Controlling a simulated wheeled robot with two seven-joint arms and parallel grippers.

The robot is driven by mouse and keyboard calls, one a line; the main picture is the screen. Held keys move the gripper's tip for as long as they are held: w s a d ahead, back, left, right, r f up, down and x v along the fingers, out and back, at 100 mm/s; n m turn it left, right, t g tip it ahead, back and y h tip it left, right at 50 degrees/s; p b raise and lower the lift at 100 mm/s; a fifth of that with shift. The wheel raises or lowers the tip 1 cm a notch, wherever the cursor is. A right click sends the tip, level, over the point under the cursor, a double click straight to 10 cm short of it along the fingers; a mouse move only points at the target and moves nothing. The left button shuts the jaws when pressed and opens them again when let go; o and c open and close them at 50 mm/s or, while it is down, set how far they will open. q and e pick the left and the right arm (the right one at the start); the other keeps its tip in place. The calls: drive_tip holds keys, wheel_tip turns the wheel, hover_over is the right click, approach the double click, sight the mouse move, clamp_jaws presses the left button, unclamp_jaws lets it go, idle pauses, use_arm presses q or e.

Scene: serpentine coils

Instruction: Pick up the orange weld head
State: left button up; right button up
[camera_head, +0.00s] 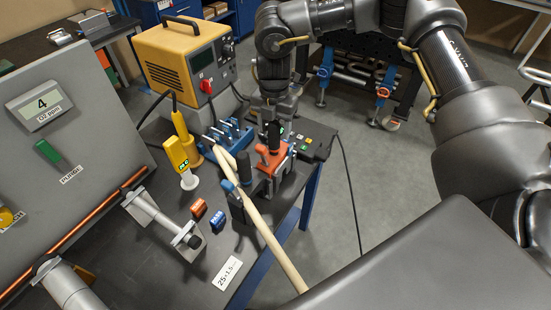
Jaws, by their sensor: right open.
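The orange weld head (277,158) stands at the right edge of the dark bench, with an orange lever at its left and a black upright handle (274,136) on top. My right gripper (275,122) points down from above, open, with its fingers around or just beside the top of that handle. I cannot tell whether they touch it. The gripper hides part of the handle. My left gripper is not in view.
A pale rod (265,231) slants across the bench's right edge, close to the weld head. A yellow power unit (185,62) is behind. Small orange (198,209) and blue (217,221) blocks lie in front.

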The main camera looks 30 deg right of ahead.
sight(272, 151)
drive_tip(key=shift+f+p, duration=0.3)
drive_tip(key=shift+f, duration=1.15)
drive_tip(key=shift+c, duration=0.5)
clamp_jaws()
drive_tip(key=shift+w+r, duration=0.1)
drive_tip(key=shift+r, duration=0.05)
